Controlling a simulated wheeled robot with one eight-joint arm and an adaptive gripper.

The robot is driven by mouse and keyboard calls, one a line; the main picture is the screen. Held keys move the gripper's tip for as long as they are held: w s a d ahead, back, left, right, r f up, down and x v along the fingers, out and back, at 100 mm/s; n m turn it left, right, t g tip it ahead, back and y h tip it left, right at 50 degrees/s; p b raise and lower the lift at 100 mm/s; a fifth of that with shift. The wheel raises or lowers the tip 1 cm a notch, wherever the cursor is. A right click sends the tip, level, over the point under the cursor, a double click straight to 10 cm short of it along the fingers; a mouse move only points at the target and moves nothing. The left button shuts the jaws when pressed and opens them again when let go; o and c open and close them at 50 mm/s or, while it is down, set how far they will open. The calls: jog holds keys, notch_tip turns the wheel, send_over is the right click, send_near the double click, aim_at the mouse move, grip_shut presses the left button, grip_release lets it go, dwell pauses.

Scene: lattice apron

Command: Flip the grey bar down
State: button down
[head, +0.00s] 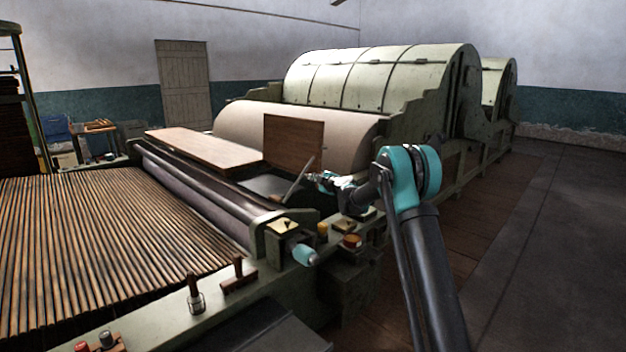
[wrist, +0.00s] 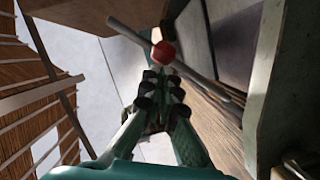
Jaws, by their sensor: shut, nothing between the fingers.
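The grey bar (head: 297,183) stands tilted at the right end of the open gap in the machine, its upper end leaning right. In the wrist view the grey bar (wrist: 198,78) runs diagonally just past my fingertips, with a red knob (wrist: 163,53) in front of it or on it; I cannot tell which. My gripper (head: 318,178) is shut and empty, close to the bar's right side. In the wrist view my gripper (wrist: 161,75) points at the bar just below the red knob. Whether the fingertips touch the bar cannot be told.
A brown wooden panel (head: 293,143) stands upright behind the bar, and a long wooden board (head: 203,148) lies flat to its left. A large beige roller (head: 245,122) is behind. A slatted apron (head: 90,230) fills the left. Dark floor (head: 545,220) is clear at right.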

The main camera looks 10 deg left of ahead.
dwell(0.4)
jog(key=shift+w+d+f+m, duration=0.3)
jog(key=shift+w+f, duration=0.05)
jog(key=w+d+f+m+g, duration=0.2)
jog(key=f+m, duration=0.3)
jog(key=f, duration=0.3)
jog(key=shift+w+d+f+y, duration=0.2)
jog(key=shift+w+d+y, duration=0.25)
jog(key=shift+w, duration=0.45)
